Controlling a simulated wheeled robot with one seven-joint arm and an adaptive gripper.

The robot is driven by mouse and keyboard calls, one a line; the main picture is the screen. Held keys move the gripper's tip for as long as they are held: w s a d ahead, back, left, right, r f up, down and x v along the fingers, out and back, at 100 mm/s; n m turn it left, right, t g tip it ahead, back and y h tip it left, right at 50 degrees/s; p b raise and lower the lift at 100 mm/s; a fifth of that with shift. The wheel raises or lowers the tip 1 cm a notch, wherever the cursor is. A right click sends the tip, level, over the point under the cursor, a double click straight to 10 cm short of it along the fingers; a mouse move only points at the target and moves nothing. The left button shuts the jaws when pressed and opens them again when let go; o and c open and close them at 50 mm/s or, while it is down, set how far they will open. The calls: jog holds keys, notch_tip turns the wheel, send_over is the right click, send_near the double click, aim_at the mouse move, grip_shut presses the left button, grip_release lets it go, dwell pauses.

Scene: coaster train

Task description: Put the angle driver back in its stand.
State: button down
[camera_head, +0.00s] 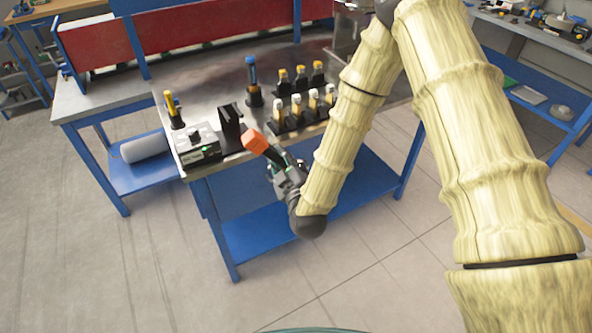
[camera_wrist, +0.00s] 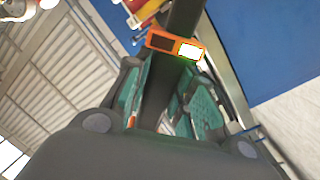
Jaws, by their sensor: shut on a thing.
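The angle driver shows an orange end (camera_head: 256,141) and a dark body slanting down into my gripper (camera_head: 280,168). My gripper is shut on it beside the front edge of the steel-topped bench. In the wrist view the driver's dark body (camera_wrist: 163,95) runs up between the teal finger pads of my gripper (camera_wrist: 168,118). An orange band with a bright lit patch (camera_wrist: 162,42) crosses the body. A black upright block (camera_head: 230,124), which looks like the stand, is on the bench just behind and left of the orange end. Its opening cannot be made out.
A grey box with a green light (camera_head: 198,146) is left of the block. Yellow- and blue-handled tools (camera_head: 251,75) and several small bottles (camera_head: 297,105) stand in black holders on the bench (camera_head: 195,88). A red panel (camera_head: 170,30) is behind. Open floor lies in front.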

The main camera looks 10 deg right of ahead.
jog(key=w+a+r+m+y+b, duration=0.1)
jog(key=w+a+r+m+y, duration=0.2)
jog(key=w+a+r+m, duration=0.2)
jog(key=w+a+r, duration=0.3)
jog(key=w+r, duration=0.2)
jog(key=shift+a+m+g, duration=0.3)
jog(key=shift+g, duration=0.1)
dwell(0.4)
jog(key=b+x, duration=0.2)
jog(key=x, duration=0.8)
jog(key=shift+r, duration=0.2)
dwell(5.0)
